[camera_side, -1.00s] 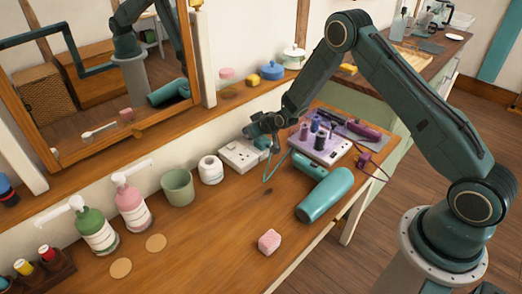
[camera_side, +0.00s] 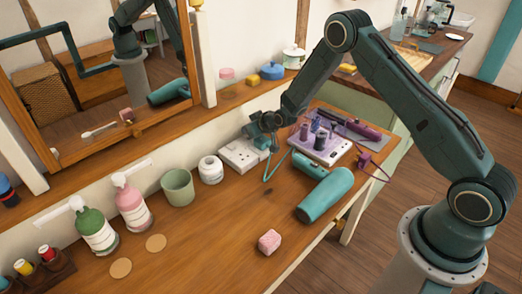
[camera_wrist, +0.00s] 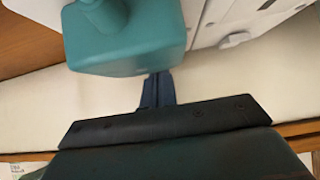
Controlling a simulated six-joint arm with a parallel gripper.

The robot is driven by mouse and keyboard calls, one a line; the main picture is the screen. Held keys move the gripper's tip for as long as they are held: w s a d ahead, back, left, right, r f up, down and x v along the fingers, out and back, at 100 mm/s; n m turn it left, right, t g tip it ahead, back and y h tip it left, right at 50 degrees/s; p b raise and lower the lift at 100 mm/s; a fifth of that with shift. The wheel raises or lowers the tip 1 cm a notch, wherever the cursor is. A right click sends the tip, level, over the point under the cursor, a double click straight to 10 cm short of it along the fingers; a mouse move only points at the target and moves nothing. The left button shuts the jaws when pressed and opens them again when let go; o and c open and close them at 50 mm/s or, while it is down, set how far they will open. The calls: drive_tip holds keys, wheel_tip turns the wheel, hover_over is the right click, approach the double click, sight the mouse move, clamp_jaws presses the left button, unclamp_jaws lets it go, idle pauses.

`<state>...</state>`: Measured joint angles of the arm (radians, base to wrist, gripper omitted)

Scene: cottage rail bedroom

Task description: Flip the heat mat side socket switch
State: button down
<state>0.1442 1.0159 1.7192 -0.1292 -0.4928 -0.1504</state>
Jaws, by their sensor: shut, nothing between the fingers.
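The white socket block (camera_side: 236,157) sits on the wooden table against the wall. A teal plug covers its right end in the side view, and the plug (camera_wrist: 125,35) fills the upper middle of the wrist view. Part of the white socket face (camera_wrist: 255,22) shows beside the plug, with a small round-ended raised part (camera_wrist: 234,40) that may be a switch. My gripper (camera_wrist: 157,88) is shut and empty, its tips close to the plug's lower edge; I cannot tell whether they touch. In the side view my gripper (camera_side: 262,132) is over the socket's right end and hides part of it.
A pale purple mat or tray (camera_side: 318,155) with bottles and a purple styling tool lies right of the socket. A teal hair dryer (camera_side: 325,195) and its cord lie in front. A white jar (camera_side: 210,170) and green cup (camera_side: 177,187) stand left. Front table is mostly clear around a pink block (camera_side: 269,242).

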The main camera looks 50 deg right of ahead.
drive_tip(key=shift+s+f, duration=0.2)
drive_tip(key=shift+s, duration=0.25)
drive_tip(key=r, duration=0.1)
drive_tip(key=s+r, duration=0.1)
drive_tip(key=r, duration=0.3)
drive_tip(key=shift+s+r, duration=0.1)
drive_tip(key=shift+s, duration=0.15)
drive_tip(key=v, duration=0.9)
drive_tip(key=shift+s, duration=0.15)
drive_tip(key=shift+r, duration=0.1)
drive_tip(key=s+a+r+g, duration=0.1)
drive_tip(key=s+a+r, duration=0.1)
drive_tip(key=s+r, duration=0.55)
drive_tip(key=s+a+r+g, duration=0.1)
drive_tip(key=s+a+r, duration=0.2)
drive_tip(key=s+r, duration=0.4)
drive_tip(key=s+r+g, duration=0.1)
drive_tip(key=s+r, duration=0.2)
drive_tip(key=s, duration=0.7)
drive_tip(key=s+a+r+g, duration=0.1)
drive_tip(key=s+r, duration=0.2)
drive_tip(key=s, duration=0.8)
drive_tip(key=shift+r+g, duration=0.2)
drive_tip(key=shift+g, duration=0.2)
